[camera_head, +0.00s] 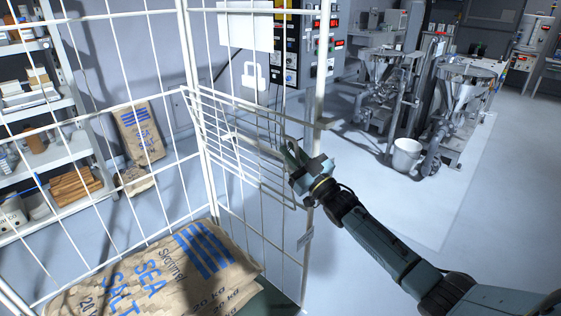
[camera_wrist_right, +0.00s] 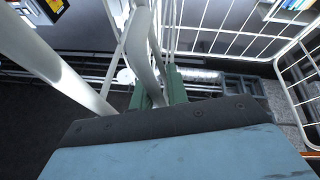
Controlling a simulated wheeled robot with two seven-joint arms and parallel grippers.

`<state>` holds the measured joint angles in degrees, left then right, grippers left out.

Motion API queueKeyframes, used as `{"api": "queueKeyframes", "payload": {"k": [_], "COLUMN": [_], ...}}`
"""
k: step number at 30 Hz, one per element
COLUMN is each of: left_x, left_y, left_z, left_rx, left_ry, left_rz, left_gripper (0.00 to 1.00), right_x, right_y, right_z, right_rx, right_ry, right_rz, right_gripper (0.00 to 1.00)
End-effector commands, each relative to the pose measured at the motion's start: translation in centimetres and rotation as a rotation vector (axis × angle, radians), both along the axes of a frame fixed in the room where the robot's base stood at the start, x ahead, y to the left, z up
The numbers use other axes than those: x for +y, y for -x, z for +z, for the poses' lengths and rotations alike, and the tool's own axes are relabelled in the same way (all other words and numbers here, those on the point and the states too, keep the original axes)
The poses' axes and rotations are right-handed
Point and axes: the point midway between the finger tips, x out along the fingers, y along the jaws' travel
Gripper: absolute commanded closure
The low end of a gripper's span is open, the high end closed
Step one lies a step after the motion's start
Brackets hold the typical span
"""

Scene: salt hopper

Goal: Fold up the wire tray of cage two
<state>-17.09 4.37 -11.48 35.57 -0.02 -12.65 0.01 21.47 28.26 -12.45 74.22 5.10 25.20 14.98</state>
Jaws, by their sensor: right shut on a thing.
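The wire tray (camera_head: 235,140) is a pale rack of parallel wires at the cage's side panel, in the middle of the head view. It slopes down from upper left to lower right. The white wire cage (camera_head: 207,150) holds stacked sea salt sacks (camera_head: 165,275) at the bottom. My right gripper (camera_head: 293,152) is at the tray's right end, beside the cage's front post. In the right wrist view, its green fingers (camera_wrist_right: 158,88) are closed around a pale bar, which looks like the tray's rim. The exact contact is partly hidden. My left gripper is out of view.
A shelf unit (camera_head: 45,130) and another sack (camera_head: 140,130) stand beyond the cage on the left. A control cabinet (camera_head: 308,45) stands behind. Steel hopper machines (camera_head: 460,95) and a white bucket (camera_head: 406,156) are at the right. Open floor lies right of the cage.

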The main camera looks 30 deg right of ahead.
Motion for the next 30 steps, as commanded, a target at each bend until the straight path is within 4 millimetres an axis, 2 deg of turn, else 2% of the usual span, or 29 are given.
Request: {"api": "queueKeyframes", "payload": {"k": [6,20,21,24,30], "left_x": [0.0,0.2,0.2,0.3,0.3], "left_y": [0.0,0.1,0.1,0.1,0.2], "left_z": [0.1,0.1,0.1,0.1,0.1], "left_rx": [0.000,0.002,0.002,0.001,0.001], "left_ry": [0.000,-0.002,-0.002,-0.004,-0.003], "left_rz": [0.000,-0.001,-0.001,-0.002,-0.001], "left_gripper": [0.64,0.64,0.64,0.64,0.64], "right_x": [-1.5,-1.8,-1.8,-1.8,-1.7], "right_y": [-0.5,-0.6,-0.6,-0.6,-0.6], "right_z": [0.4,0.3,0.3,0.3,0.2], "right_rx": [0.017,0.024,0.025,0.025,0.024], "right_ry": [-0.050,-0.062,-0.062,-0.062,-0.062], "right_rz": [-0.004,-0.004,-0.004,-0.004,-0.001], "right_gripper": [1.00,1.00,0.83,0.70,0.68]}}
